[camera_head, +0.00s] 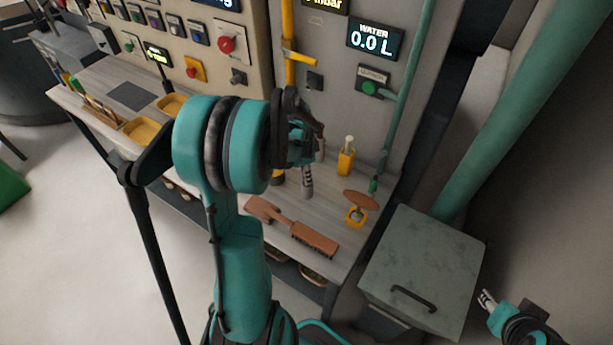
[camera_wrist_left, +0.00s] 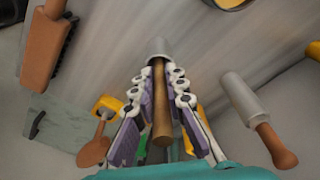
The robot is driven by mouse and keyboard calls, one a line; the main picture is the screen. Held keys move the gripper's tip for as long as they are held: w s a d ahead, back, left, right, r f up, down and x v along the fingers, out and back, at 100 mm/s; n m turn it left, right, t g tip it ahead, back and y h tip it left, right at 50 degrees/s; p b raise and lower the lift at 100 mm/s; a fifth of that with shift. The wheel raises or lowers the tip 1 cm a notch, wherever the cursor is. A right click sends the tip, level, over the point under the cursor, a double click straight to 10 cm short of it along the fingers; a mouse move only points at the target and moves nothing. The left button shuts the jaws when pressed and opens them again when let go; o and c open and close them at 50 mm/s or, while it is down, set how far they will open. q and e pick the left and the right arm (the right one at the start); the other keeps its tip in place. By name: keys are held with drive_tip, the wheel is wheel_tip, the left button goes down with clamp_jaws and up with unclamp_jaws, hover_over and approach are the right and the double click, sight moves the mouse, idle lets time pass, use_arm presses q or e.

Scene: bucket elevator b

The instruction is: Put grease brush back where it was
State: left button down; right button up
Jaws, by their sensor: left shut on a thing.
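My left gripper (camera_head: 307,183) points down over the wooden shelf, in front of the grey panel. In the left wrist view its fingers (camera_wrist_left: 161,85) are shut on a brown wooden handle with a pale grey cylinder (camera_wrist_left: 158,48) at its far end, which I take for the grease brush (camera_wrist_left: 161,110). I cannot tell whether the cylinder is part of it or a holder around it. The brush is hidden behind the gripper in the head view. My right gripper (camera_head: 487,299) is at the lower right, away from the shelf; its jaw opening is unclear.
A bristle brush (camera_head: 295,228) lies along the shelf's front edge. Another grey cylinder with a brown handle (camera_wrist_left: 245,100) is close beside the left gripper.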

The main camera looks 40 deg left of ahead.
use_arm(q)
drive_tip(key=c, duration=1.6)
unclamp_jaws()
drive_tip(key=shift+o, duration=0.2)
drive_tip(key=shift+r, duration=0.1)
wheel_tip(320, 180, up, 12)
drive_tip(key=s+p, duration=0.1)
drive_tip(key=p, duration=0.2)
drive_tip(key=s+d+r+n+t, duration=0.2)
drive_tip(key=s+d+n+t, duration=0.1)
drive_tip(key=d, duration=0.7)
drive_tip(key=s+d+r+n+t, duration=0.2)
drive_tip(key=s+d, duration=0.3)
drive_tip(key=d, duration=0.5)
drive_tip(key=shift+s+d+n+t+y, duration=0.2)
drive_tip(key=shift+s+n+t+y, duration=0.1)
drive_tip(key=shift+n+t+y, duration=0.15)
drive_tip(key=shift+f, duration=0.15)
